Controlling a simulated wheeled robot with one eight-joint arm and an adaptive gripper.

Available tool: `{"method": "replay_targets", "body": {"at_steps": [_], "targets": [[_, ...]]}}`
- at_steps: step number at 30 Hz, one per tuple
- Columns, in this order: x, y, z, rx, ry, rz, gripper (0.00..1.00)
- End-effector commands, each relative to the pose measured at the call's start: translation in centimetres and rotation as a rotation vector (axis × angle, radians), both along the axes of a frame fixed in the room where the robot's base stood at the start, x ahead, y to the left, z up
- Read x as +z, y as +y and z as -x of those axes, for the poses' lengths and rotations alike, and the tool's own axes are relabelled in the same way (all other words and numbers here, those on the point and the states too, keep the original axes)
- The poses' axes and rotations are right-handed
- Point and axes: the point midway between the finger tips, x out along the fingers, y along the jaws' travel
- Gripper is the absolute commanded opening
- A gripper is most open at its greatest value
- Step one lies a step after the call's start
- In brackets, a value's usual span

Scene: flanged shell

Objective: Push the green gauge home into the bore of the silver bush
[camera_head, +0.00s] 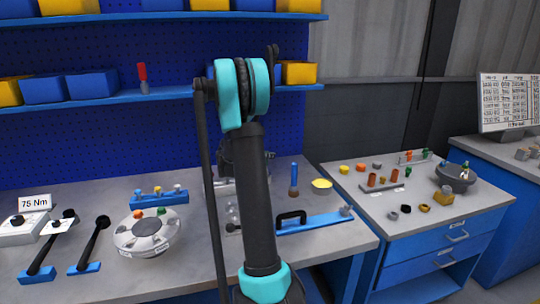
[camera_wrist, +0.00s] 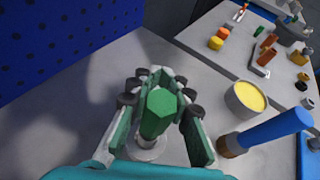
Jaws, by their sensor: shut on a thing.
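The green gauge (camera_wrist: 160,112), with a hexagonal head, is in the wrist view. My gripper (camera_wrist: 163,104) is shut on it, with a finger on either side. A pale silver round piece (camera_wrist: 150,153), seemingly the silver bush, shows just below the gauge. The gauge's lower end and the bore are hidden, so I cannot tell whether the gauge is in the bore or how deep. In the head view my own arm covers the gripper, gauge and most of the bush area.
A yellow-filled bowl (camera_wrist: 246,98) and a blue-handled tool (camera_wrist: 265,130) stand right of my gripper. In the head view, a round flanged piece (camera_head: 147,233) lies left of my arm and a blue bar with a black handle (camera_head: 315,221) right. The bench behind the gripper looks clear.

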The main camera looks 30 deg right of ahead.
Motion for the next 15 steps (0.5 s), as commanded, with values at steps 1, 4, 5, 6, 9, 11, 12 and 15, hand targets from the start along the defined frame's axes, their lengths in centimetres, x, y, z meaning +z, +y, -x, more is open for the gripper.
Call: {"method": "replay_targets", "body": {"at_steps": [1,4,5,6,9,11,12,15], "targets": [[-0.1,0.0,0.0,0.0,0.0,0.0,0.0],[-0.3,0.0,0.0,0.0,0.0,0.0,0.0],[-0.4,0.0,0.0,0.0,0.0,0.0,0.0],[-0.5,0.0,0.0,0.0,0.0,0.0,0.0],[-0.7,0.0,0.0,0.0,0.0,0.0,0.0],[-0.8,0.0,0.0,0.0,0.0,0.0,0.0],[-0.9,0.0,0.0,0.0,0.0,0.0,0.0],[-1.2,0.0,0.0,0.0,0.0,0.0,0.0]]}}
